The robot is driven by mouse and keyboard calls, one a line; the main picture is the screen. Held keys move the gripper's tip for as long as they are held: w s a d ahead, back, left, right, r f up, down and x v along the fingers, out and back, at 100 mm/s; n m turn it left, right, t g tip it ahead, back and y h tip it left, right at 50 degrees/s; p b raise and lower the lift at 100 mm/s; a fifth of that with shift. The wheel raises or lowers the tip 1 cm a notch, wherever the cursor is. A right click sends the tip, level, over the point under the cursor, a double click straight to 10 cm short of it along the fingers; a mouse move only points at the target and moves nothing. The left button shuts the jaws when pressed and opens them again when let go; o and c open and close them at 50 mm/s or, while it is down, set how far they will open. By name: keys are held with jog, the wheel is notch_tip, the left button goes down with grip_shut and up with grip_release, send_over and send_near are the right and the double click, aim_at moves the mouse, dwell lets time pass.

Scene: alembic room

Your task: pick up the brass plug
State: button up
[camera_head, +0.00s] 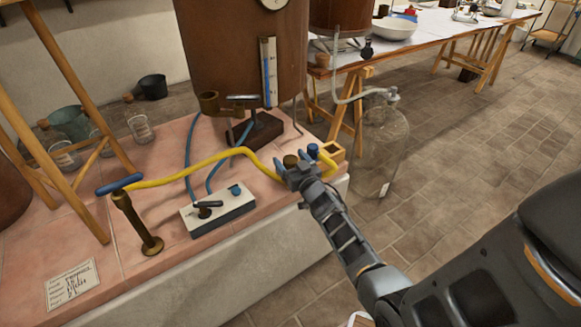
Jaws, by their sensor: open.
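A small round brass-coloured piece, which looks like the brass plug (290,160), shows at the right end of the pink tiled ledge. My gripper (296,161) is over this spot, with its blue-tipped fingers apart, one on each side of the brass piece. The fingers are open. I cannot tell whether they touch it, and the gripper body hides its lower part. A yellow hose (190,171) runs to this spot and shows again just right of the gripper.
A white switch box (218,211) and a brass valve (135,222) with a blue handle stand to the left. A large copper vessel (222,50) is behind. A glass demijohn (383,145) stands on the floor at right.

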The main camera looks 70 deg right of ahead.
aim_at(291, 159)
jog(key=shift+c, duration=0.4)
jog(key=c, duration=1.1)
jog(key=shift+o, duration=0.2)
notch_tip(291, 159, up, 5)
jog(key=p, duration=0.3)
jog(key=s+d+r+p, duration=0.4)
jog(key=s+r+p, duration=0.2)
jog(key=s, duration=0.5)
